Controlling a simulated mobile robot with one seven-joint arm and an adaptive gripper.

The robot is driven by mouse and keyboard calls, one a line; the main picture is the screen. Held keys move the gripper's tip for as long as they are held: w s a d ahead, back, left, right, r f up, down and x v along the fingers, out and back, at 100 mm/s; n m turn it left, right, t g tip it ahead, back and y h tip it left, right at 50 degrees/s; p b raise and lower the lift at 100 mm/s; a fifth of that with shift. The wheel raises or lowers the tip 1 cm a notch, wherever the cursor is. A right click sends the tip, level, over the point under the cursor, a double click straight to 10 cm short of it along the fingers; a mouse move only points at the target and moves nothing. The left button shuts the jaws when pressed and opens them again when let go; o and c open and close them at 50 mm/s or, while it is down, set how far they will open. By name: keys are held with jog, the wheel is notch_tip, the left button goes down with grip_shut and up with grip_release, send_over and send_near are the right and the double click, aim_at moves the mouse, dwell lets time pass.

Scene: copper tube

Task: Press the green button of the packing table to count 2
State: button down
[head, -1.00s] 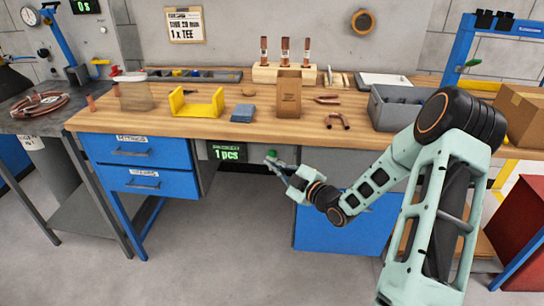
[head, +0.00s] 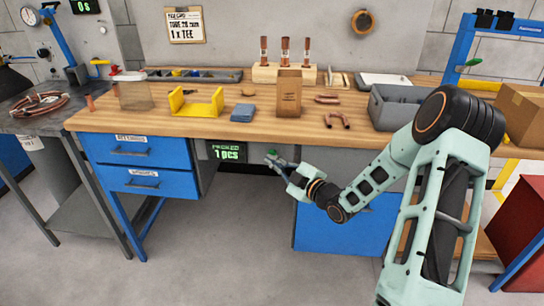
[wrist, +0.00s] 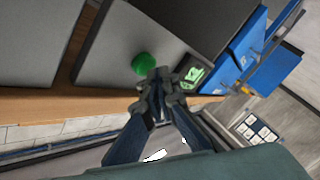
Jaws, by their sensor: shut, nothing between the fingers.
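The green button (wrist: 144,64) sits on a grey panel under the packing table's front edge; in the head view the button (head: 272,152) is small, just above my fingertips. My gripper (head: 271,160) is shut and empty, in front of the table apron. In the wrist view my gripper's fingertips (wrist: 160,78) are close beside the button, at its lower right; I cannot tell whether they touch. The counter display (head: 228,151), left of the button, reads "1 pcs" in green. It also shows in the wrist view (wrist: 193,75). The packing table (head: 215,126) has a wooden top.
Blue drawers (head: 140,152) hang at the table's left and a blue cabinet (head: 340,230) stands below right. The floor in front is clear.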

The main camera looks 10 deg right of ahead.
jog(key=shift+w+d+b, duration=0.15)
jog(key=shift+w+b, duration=0.15)
jog(key=shift+w, duration=0.2)
dwell(0.7)
jog(key=shift+s, duration=0.1)
jog(key=shift+s+a, duration=0.3)
jog(key=shift+s, duration=0.5)
jog(key=shift+s, duration=0.1)
jog(key=shift+s+a+b, duration=0.25)
jog(key=shift+s, duration=0.5)
jog(key=shift+s+a+b, duration=0.25)
jog(key=shift+s, duration=0.55)
jog(key=shift+s+a+b, duration=0.25)
jog(key=shift+s, duration=0.5)
